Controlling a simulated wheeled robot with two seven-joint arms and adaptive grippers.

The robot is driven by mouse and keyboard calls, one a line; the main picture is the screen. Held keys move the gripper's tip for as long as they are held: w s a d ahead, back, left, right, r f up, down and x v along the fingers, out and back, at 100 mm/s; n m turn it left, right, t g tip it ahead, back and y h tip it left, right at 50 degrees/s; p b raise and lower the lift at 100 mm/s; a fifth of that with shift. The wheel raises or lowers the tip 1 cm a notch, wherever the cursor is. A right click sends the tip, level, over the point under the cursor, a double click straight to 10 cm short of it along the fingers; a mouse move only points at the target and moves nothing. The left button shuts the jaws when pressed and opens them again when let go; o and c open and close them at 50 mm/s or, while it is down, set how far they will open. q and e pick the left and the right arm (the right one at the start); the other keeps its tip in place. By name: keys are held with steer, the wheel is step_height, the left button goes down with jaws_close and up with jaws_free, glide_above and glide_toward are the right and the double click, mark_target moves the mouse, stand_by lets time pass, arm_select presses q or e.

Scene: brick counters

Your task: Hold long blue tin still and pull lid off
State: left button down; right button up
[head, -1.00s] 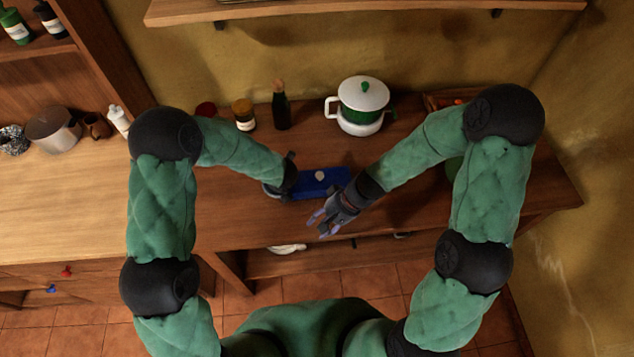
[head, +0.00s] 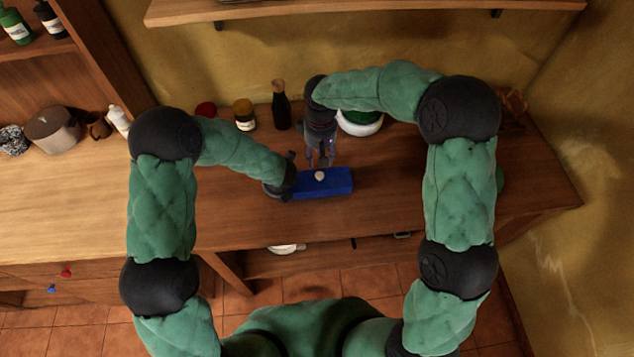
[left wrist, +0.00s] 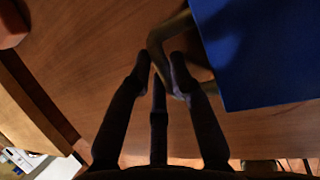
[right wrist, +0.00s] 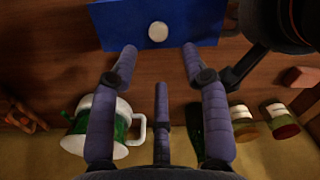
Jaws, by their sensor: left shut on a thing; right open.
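The long blue tin (head: 338,183) lies on the brown counter with its length running left to right. A pale round knob (head: 320,175) sits on its lid; tin (right wrist: 110,25) and knob (right wrist: 158,31) also show in the right wrist view. My left gripper (head: 283,190) is at the tin's left end, shut on a bent bar-like handle (left wrist: 158,45) beside the blue body (left wrist: 260,60). My right gripper (head: 320,164) is open and empty behind the tin, fingers pointing at it. In the right wrist view its open fingertips (right wrist: 159,52) lie either side of the knob's line, apart from it.
A green and white pot (head: 360,122) stands behind, partly hidden by my right arm. A dark bottle (head: 281,108) and an amber jar (head: 244,114) stand at the back left of the tin.

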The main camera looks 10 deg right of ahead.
mark_target(320, 174)
steer(key=shift+w+d+f, duration=0.1)
steer(key=shift+f, duration=4.6)
jaws_close()
steer(key=shift+r, duration=0.15)
steer(key=shift+r, duration=1.4)
arm_select(q)
steer(key=c, duration=1.1)
jaws_free()
steer(key=shift+o, duration=0.2)
